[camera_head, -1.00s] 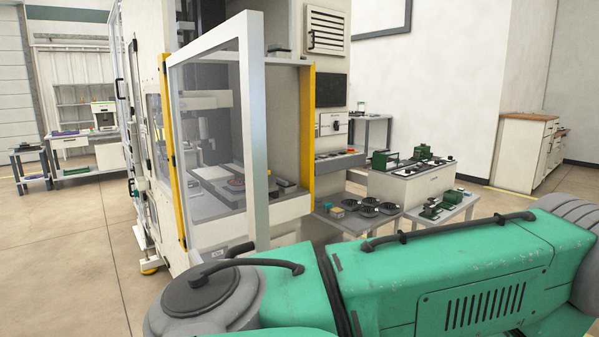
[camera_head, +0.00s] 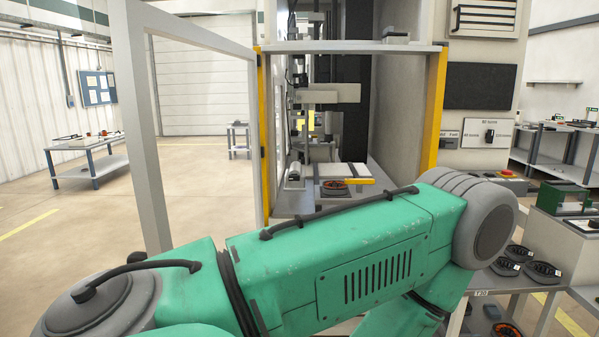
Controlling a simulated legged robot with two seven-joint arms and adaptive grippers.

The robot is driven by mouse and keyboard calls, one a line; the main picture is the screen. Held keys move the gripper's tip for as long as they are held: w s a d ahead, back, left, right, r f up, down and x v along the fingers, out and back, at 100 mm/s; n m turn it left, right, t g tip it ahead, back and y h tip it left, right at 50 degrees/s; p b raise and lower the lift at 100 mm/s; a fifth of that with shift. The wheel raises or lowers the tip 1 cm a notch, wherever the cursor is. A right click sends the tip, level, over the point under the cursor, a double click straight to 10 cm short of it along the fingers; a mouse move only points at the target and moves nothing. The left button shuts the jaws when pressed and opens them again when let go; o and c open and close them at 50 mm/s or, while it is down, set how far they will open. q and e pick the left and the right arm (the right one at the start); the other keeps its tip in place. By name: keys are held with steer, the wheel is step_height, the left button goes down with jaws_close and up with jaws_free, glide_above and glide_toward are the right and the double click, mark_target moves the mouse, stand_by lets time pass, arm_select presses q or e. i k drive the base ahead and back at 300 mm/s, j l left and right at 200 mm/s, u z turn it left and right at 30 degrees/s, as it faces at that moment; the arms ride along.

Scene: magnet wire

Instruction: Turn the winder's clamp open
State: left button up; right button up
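The winder (camera_head: 437,110) is a tall pale cabinet with an open front bay edged by yellow posts. Inside, on the bay floor, a round orange-and-dark part (camera_head: 334,187) lies with a yellow-orange lever (camera_head: 358,181) pointing right across it. This may be the clamp; it is small, and I cannot tell its turned position. A white block (camera_head: 343,170) sits behind it. My green arm crosses the foreground below the bay and hides the front of the bay floor. Neither gripper is in view.
The winder's framed door (camera_head: 150,120) stands swung out at left. A selector panel (camera_head: 487,133) and a red button (camera_head: 507,173) are to the right of the bay. Dark round trays (camera_head: 518,252) lie on a low table at right. Open floor extends at left.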

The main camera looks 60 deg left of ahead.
mark_target(358, 182)
steer(key=i+j+u, duration=0.15)
steer(key=i+u, duration=0.15)
steer(key=u, duration=0.15)
steer(key=i+u, duration=0.25)
steer(key=u, duration=0.15)
steer(key=i+u, duration=0.3)
steer(key=u, duration=0.15)
